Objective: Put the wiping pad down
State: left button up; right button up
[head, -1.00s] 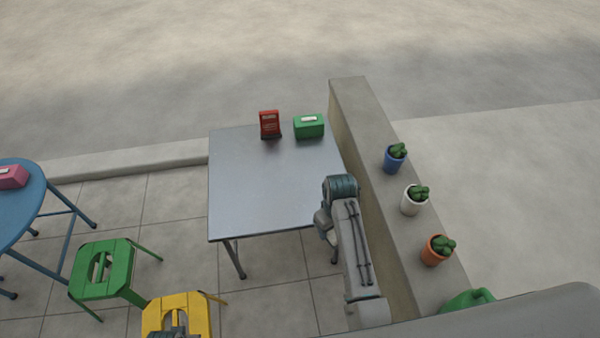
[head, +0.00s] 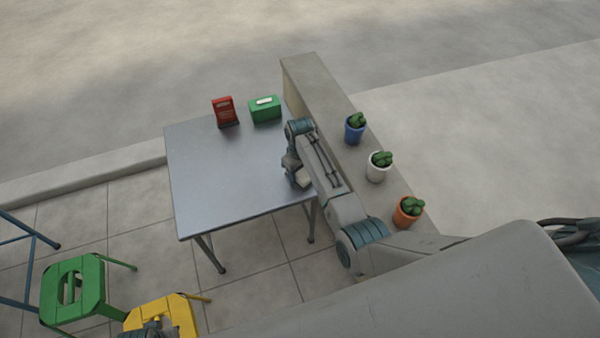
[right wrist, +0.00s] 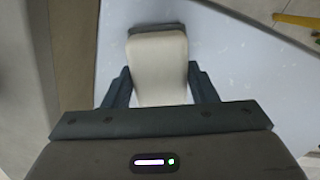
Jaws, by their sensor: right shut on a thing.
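The wiping pad (right wrist: 158,70) is a cream-white block with a grey far edge. It sits between the two dark fingers of my right gripper (right wrist: 160,88) in the right wrist view, and the gripper is shut on it. In the head view my right gripper (head: 295,178) is over the right edge of the grey metal table (head: 225,175). The pad is mostly hidden there, and I cannot tell whether it touches the tabletop. A dark grey part that looks like my left gripper (head: 155,329) shows at the bottom edge, over the yellow stool; its fingers are not clear.
A red card stand (head: 225,111) and a green box (head: 265,109) stand at the table's back. A low wall (head: 318,95) with potted cacti (head: 378,167) runs along the right. Green (head: 73,291) and yellow (head: 175,312) stools are at lower left. The table's middle is clear.

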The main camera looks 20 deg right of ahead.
aim_at(300, 171)
jog(key=shift+f, duration=0.15)
pick_arm(q)
jog(key=shift+r, duration=0.15)
pick_arm(e)
jog(key=o, duration=1)
jog(key=shift+f, duration=0.1)
jog(key=shift+r, duration=0.5)
pick_arm(q)
jog(key=f, duration=0.1)
jog(key=s+f+p, duration=0.1)
jog(key=f, duration=0.3)
jog(key=shift+s+a+p, duration=0.15)
jog(key=shift+a+p, duration=0.1)
jog(key=shift+p, duration=0.1)
pick_arm(e)
notch_tip(300, 171, up, 11)
jog(key=shift+r, duration=0.15)
